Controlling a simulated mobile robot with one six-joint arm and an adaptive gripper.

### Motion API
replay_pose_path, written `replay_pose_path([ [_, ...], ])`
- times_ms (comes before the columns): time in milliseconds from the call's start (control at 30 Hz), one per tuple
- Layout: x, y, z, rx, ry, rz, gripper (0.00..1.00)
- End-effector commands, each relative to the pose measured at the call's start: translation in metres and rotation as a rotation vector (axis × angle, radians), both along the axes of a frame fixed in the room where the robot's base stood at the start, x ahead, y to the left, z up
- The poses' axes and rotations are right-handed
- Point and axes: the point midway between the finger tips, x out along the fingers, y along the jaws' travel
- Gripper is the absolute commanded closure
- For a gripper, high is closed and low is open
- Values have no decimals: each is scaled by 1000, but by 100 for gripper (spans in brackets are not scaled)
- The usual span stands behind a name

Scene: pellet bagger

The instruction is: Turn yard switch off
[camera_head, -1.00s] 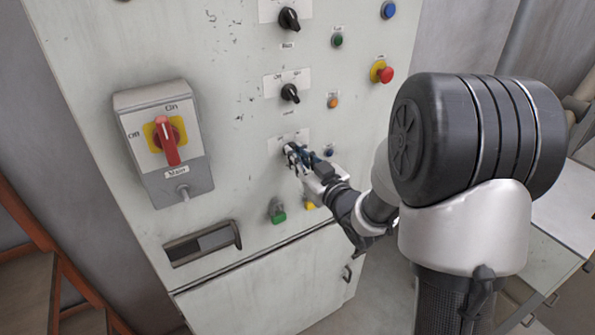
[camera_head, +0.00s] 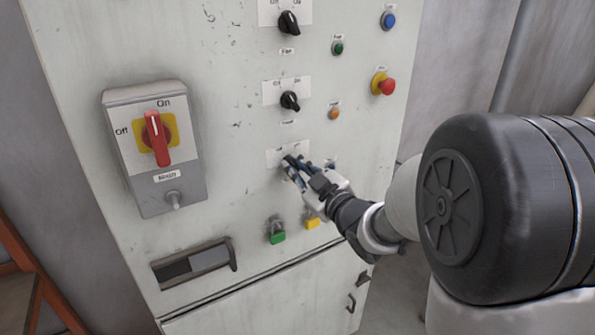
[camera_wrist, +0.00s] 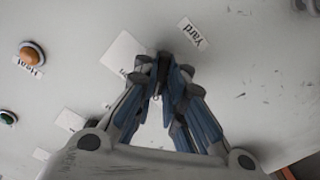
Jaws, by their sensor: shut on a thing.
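The yard switch is the lowest black rotary knob in the middle column of the grey panel, below two like it. Its white plate (camera_head: 290,148) shows above my gripper, and its "Yard" label (camera_wrist: 192,31) shows in the wrist view. My gripper (camera_head: 296,167) is at the panel, its fingers shut on the yard switch knob. In the wrist view the blue-grey fingers (camera_wrist: 164,78) come together over the knob. The fingers hide most of the knob, so I cannot tell which way it points.
The red main switch (camera_head: 156,138) stands on a grey box at left. A black rotary switch (camera_head: 290,101) is above my gripper. An orange button (camera_head: 334,114) and a red emergency button (camera_head: 384,84) are to the right. Green (camera_head: 277,236) and yellow (camera_head: 312,223) padlock-like parts hang below.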

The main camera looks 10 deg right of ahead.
Motion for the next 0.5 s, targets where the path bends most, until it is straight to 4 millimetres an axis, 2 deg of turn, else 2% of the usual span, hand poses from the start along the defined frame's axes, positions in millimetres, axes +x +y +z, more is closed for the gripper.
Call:
replay_pose_path([
  [200,0,0,-1,-3,2,0,100],
  [233,0,0,-1,-3,2,0,89],
  [500,0,0,0,-1,1,0,71],
])
